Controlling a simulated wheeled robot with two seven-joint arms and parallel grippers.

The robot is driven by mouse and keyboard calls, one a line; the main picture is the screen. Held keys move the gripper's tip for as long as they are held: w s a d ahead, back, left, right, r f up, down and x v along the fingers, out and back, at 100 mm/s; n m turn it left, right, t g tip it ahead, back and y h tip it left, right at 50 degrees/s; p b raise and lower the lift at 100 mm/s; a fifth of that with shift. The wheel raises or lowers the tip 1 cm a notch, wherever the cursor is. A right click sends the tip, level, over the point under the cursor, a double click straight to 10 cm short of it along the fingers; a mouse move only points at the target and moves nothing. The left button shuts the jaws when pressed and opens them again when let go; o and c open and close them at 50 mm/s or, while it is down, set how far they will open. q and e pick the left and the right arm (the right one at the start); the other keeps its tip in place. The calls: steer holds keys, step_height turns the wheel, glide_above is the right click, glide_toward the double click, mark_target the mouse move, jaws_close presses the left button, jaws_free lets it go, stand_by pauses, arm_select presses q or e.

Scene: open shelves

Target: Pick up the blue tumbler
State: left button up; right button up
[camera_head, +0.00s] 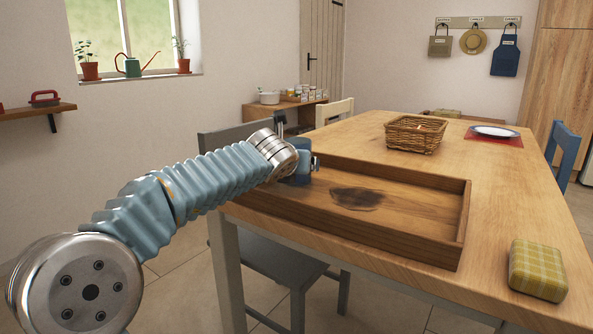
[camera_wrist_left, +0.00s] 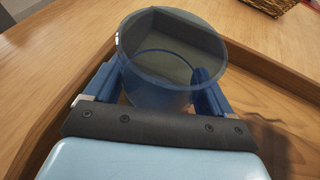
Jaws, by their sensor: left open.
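The blue tumbler (camera_wrist_left: 165,60) is see-through and shows in the left wrist view, with its round rim toward the camera. My left gripper (camera_wrist_left: 160,78) is open, with one blue finger on each side of the tumbler. I cannot tell whether the fingers touch it. My right gripper is not in view.
The wooden tray (camera_head: 425,205) has raised walls and a dark stain on its floor. A wicker basket (camera_head: 415,135), a plate (camera_head: 494,131) on a red mat and a yellow checked block (camera_head: 538,270) are on the table (camera_head: 365,135). A grey chair (camera_head: 275,258) stands at the near side.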

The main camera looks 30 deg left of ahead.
arm_select(q)
steer(key=c, duration=0.9)
